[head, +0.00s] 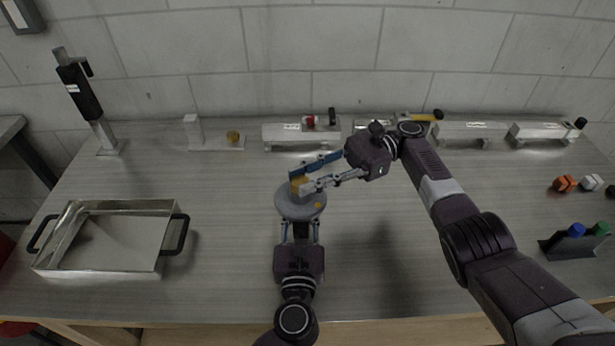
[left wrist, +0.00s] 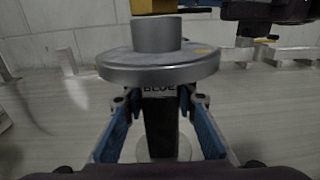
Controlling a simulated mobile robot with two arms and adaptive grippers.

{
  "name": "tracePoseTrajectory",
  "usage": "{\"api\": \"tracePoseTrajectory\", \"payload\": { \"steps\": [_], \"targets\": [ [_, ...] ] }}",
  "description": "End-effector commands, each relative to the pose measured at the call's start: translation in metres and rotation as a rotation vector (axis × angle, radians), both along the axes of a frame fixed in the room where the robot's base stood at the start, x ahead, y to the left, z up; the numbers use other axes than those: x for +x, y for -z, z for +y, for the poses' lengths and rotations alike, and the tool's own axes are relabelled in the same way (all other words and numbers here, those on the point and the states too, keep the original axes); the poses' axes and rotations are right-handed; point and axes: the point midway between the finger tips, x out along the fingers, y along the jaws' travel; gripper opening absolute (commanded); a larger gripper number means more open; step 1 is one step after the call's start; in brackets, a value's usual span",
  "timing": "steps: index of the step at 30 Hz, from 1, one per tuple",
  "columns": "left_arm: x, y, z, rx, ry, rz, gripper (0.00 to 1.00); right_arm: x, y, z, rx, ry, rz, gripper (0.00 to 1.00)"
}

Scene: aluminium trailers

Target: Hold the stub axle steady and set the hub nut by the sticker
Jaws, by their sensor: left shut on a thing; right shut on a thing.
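The stub axle stands upright at the table's middle, with a grey round flange (head: 292,207) and a grey boss above it. In the left wrist view its flange (left wrist: 160,70) sits over a dark post with a sticker (left wrist: 159,88) reading "BLUE". A yellow-orange dot (head: 318,205) marks the flange. My left gripper (head: 300,224) is shut on the post below the flange, a finger on each side. A brass-yellow hub nut (head: 296,186) sits on top of the boss. My right gripper (head: 304,176) is shut on the nut, its fingers partly hiding it.
A metal tray (head: 172,207) with black handles is at left, a black-gripped upright tool (head: 80,92) behind it. Aluminium fixtures (head: 300,131) line the back. Orange (head: 564,183) and white (head: 591,182) pieces and a dark holder (head: 568,246) with blue and green caps are at right.

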Motion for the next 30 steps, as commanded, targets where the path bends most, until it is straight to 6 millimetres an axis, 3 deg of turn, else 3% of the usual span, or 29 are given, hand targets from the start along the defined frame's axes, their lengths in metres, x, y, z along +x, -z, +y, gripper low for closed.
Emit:
{"api": "tracePoseTrajectory", "payload": {
  "steps": [17, 18, 22, 30],
  "targets": [
    [-0.0014, -0.0022, -0.0022, -0.002, 0.004, -0.005, 0.00, 0.0011, 0.0043, -0.0014, -0.012, -0.009, 0.008, 0.01],
    [-0.0014, -0.0022, -0.0021, -0.002, 0.004, -0.004, 0.00, 0.0010, 0.0044, -0.0014, -0.012, -0.009, 0.008, 0.28],
    [-0.0011, -0.0021, -0.0019, -0.002, 0.003, -0.004, 0.00, 0.0006, 0.0035, -0.0010, -0.009, -0.011, 0.008, 0.42],
    [-0.0006, -0.0018, -0.0013, -0.002, 0.002, -0.003, 0.00, 0.0001, 0.0013, -0.0005, -0.005, -0.015, 0.005, 0.43]
  ]
}}
